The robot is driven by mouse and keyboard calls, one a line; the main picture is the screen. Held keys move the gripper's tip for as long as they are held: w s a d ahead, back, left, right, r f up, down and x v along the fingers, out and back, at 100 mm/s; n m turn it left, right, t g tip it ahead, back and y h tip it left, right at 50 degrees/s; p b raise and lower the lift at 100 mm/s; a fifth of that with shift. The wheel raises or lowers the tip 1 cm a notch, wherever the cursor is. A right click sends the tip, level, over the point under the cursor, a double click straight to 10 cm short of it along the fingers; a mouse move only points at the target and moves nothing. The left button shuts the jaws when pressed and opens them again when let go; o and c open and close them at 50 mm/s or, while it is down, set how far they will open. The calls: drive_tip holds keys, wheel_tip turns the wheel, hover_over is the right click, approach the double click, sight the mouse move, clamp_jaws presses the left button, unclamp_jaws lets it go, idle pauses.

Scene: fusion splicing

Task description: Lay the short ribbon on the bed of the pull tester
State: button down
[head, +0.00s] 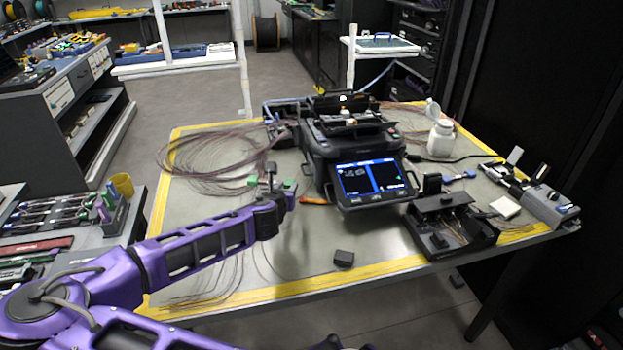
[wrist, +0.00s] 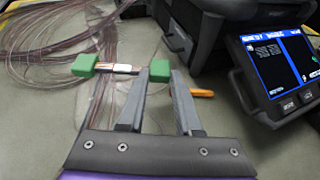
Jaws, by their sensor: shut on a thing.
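The short ribbon (wrist: 122,68) shows in the wrist view as a thin pale and brownish strip with a green block at each end. My gripper (wrist: 161,72) is shut on its right green block, between the fingertips. The left green block sticks out beyond the left finger. A long grey instrument (head: 549,206) at the table's right corner looks like the pull tester. Its bed is too small to make out clearly.
The black splicer (head: 345,150) with a lit screen stands mid-table. An open black box (head: 452,226) stands between it and the grey instrument. A white bottle (head: 440,139) is behind. Loose fibre coils (head: 215,160) lie at left. A small black block (head: 344,258) lies near the front edge.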

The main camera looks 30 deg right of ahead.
drive_tip(key=x, duration=0.6)
drive_tip(key=f+b+x, duration=0.1)
drive_tip(key=x, duration=0.2)
drive_tip(key=shift+a, duration=0.1)
drive_tip(key=shift+w+d+f, duration=0.8)
drive_tip(key=shift+w+f, duration=0.25)
drive_tip(key=shift+f+b, duration=0.1)
drive_tip(key=shift+b, duration=0.2)
drive_tip(key=shift+f, duration=0.15)
drive_tip(key=c, duration=0.6)
unclamp_jaws()
